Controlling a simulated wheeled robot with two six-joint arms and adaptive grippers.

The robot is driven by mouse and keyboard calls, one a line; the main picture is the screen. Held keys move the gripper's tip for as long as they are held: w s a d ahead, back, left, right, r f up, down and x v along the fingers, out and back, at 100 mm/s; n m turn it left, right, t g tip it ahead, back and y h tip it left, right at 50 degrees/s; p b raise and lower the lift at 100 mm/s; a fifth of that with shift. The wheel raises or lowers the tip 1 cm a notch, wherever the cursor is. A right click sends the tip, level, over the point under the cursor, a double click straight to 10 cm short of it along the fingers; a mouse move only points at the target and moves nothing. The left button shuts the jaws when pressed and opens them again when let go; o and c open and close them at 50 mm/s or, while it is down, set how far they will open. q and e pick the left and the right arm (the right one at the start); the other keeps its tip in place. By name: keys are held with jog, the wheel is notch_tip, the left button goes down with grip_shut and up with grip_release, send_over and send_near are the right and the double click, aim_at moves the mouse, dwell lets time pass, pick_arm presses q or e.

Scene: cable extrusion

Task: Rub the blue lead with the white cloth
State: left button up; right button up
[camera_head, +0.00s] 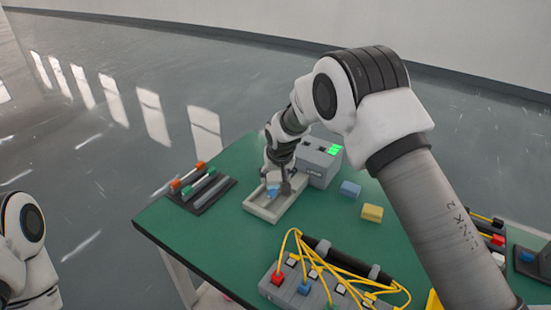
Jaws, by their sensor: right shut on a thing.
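My right gripper (279,188) reaches down over a shallow off-white tray (262,211) on the green table. It is shut on a small blue item (272,191) at its fingertips, inside the tray's outline. The item looks like the blue lead, but it is too small and too covered by the fingers to be certain. I cannot make out a separate white cloth; the tray's inside is partly hidden by the gripper. My left arm shows only at the lower left edge, and its gripper is out of view.
A grey box (318,165) with a green display stands behind the tray. A blue block (350,189) and a yellow block (372,213) lie to its right. A dark rack (205,193) is at left. A grey socket strip (312,290) with yellow cables is in front.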

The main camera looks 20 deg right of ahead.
aim_at(275, 173)
notch_tip(275, 173, up, 3)
jog(key=shift+d+f+p, duration=0.1)
jog(key=shift+p, duration=0.75)
jog(key=shift+r+p, duration=0.5)
jog(key=shift+r, duration=0.25)
